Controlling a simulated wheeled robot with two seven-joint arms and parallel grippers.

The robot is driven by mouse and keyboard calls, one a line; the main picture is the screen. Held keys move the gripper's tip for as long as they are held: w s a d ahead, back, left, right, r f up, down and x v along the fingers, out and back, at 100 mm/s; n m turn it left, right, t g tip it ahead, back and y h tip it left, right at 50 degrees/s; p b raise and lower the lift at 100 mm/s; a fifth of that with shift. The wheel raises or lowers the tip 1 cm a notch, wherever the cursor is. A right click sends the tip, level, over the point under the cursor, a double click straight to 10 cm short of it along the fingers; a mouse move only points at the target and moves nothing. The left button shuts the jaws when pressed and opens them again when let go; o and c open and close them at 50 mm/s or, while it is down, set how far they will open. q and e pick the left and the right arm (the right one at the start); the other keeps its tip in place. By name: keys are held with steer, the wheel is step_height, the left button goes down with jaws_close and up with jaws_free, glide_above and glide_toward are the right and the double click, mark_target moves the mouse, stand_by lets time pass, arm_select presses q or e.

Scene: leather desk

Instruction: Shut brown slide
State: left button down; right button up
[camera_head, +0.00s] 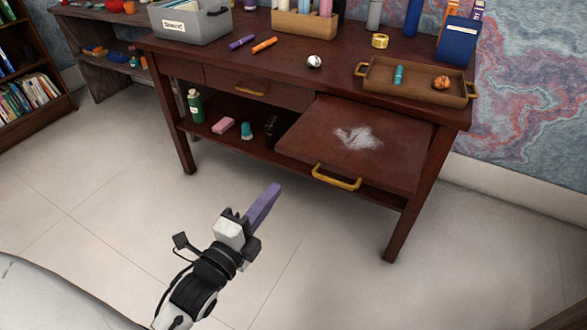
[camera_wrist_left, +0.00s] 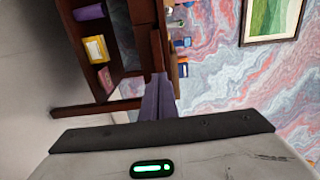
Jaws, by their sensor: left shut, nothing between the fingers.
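The brown slide (camera_head: 330,140) is a flat reddish-brown board pulled out from the right side of the desk, with a white powdery patch on top. Its brass handle (camera_head: 336,178) is on the front edge. My left gripper (camera_head: 270,194) is in front of the desk, left of the handle and apart from it. Its purple fingers are together and empty; they also show in the left wrist view (camera_wrist_left: 156,98), where the desk appears turned sideways. My right gripper is in neither view.
The desk (camera_head: 225,65) has a shut drawer with a brass handle (camera_head: 251,88) on the left. A lower shelf holds a green bottle (camera_head: 195,105) and a pink block (camera_head: 223,126). A wooden tray (camera_head: 420,92) stands on top. The floor in front is clear.

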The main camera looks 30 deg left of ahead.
mark_target(301, 157)
arm_select(q)
steer(key=w, duration=0.5)
steer(key=w+b, duration=0.1)
steer(key=w, duration=0.4)
steer(key=shift+w+d, duration=0.2)
steer(key=shift+w, duration=0.05)
